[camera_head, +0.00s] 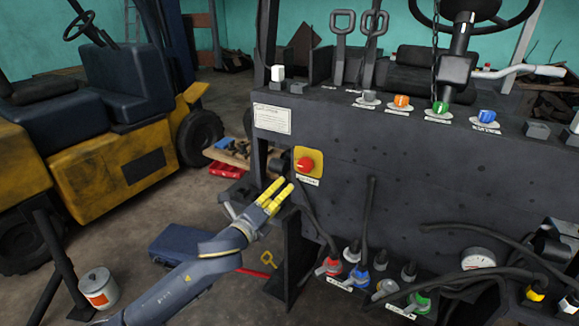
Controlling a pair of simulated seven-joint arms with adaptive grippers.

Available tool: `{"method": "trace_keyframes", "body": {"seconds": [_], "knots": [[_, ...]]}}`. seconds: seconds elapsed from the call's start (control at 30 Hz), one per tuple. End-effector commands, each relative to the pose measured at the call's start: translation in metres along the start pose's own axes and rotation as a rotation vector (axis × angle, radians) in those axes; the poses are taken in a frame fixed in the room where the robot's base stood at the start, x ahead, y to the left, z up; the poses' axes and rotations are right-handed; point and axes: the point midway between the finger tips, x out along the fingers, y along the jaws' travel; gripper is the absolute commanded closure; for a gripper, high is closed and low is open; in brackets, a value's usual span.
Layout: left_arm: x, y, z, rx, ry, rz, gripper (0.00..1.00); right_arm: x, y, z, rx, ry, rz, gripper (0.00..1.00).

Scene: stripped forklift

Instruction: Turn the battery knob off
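The red battery knob (305,164) sits on a yellow square plate (316,155) on the left part of the dark forklift panel. A small label is below it. The angle of the knob is hard to read. My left gripper (286,184), with yellow fingers, reaches up from the lower left. Its fingertips are just below and left of the knob, apart from it in the picture. The fingers lie close side by side with nothing seen between them; whether they are shut is unclear. My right gripper is not in view.
Orange (402,101), green (440,107) and blue (486,116) knobs line the panel's top. Colored connectors and hoses (368,272) crowd its lower part, beside a gauge (478,258). A yellow forklift (95,150) stands left. A white bucket (98,288) is on the floor.

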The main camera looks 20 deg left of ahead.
Motion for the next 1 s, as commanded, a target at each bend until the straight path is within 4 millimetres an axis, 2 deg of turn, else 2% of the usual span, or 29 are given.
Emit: {"method": "trace_keyframes", "body": {"seconds": [0.13,0.27,0.8,1.0], "knots": [[0.003,-0.009,0.002,0.018,-0.001,-0.014,0.32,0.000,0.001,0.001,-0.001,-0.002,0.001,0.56],[0.017,-0.009,0.002,0.018,-0.003,-0.015,0.32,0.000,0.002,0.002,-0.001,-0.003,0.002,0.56],[0.114,-0.011,0.002,0.016,-0.002,-0.014,0.32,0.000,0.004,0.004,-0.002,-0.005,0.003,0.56],[0.143,-0.011,0.002,0.016,-0.002,-0.013,0.32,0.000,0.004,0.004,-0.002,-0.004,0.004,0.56]]}}
